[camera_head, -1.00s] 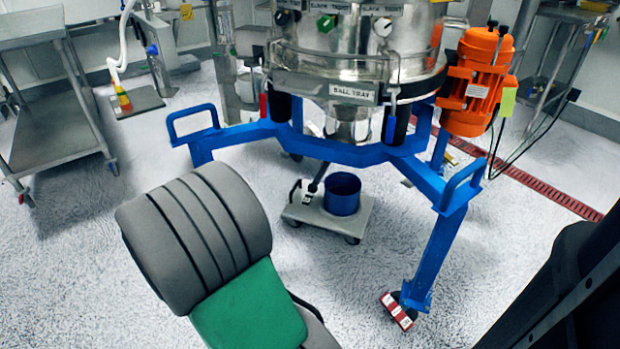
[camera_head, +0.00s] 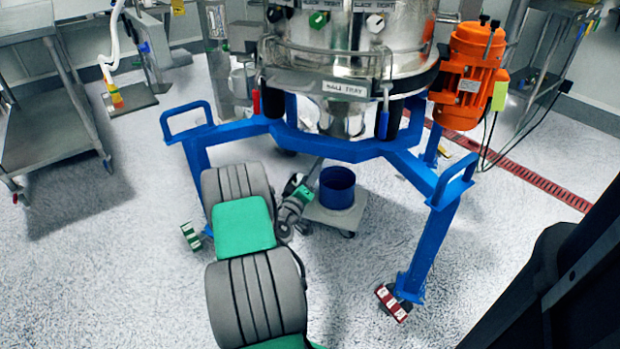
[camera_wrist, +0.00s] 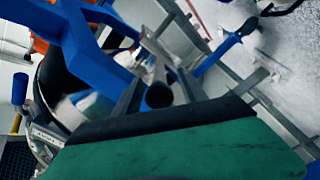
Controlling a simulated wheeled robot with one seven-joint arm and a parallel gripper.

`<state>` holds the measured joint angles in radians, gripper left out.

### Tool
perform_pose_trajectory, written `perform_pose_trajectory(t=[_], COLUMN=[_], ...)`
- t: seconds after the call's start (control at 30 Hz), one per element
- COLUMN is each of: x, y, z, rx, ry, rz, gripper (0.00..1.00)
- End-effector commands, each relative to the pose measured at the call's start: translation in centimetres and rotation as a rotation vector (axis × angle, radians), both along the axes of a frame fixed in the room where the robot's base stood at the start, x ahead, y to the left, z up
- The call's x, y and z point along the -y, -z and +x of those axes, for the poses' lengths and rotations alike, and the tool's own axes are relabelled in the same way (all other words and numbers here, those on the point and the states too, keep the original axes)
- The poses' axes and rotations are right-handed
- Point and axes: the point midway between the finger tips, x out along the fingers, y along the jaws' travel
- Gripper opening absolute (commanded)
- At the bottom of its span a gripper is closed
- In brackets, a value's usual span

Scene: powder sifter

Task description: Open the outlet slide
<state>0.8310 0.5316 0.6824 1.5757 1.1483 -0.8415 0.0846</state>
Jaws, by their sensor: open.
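The powder sifter stands on a blue frame (camera_head: 345,150). Its steel outlet (camera_head: 342,122) hangs below the body, partly behind the frame. My arm reaches in from the front, under the frame. My gripper (camera_head: 312,178) is small in the head view, below the outlet and left of the blue bucket. In the wrist view my gripper (camera_wrist: 158,75) is open, its fingers pointing away from the camera. A dark round knob (camera_wrist: 158,95) shows between the fingers; I cannot tell whether they touch it. The outlet slide itself is not clearly visible.
The blue bucket (camera_head: 337,187) stands on a wheeled dolly (camera_head: 345,216) beneath the outlet. The frame's legs and side handles are close around my arm. An orange motor (camera_head: 470,75) is at the right, a steel cart (camera_head: 50,125) at the left. Open floor lies in front.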

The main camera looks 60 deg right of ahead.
Motion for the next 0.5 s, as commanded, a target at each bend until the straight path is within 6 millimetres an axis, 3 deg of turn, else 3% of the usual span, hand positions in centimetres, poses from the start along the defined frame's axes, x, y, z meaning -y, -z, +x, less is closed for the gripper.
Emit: perform_pose_trajectory(t=[0.17,0.5], x=[-0.02,-0.05], y=[-0.03,-0.04], z=[0.02,0.03], rx=[0.001,0.001], ry=[0.0,0.0], rz=[0.0,0.0], gripper=[0.48,0.2])
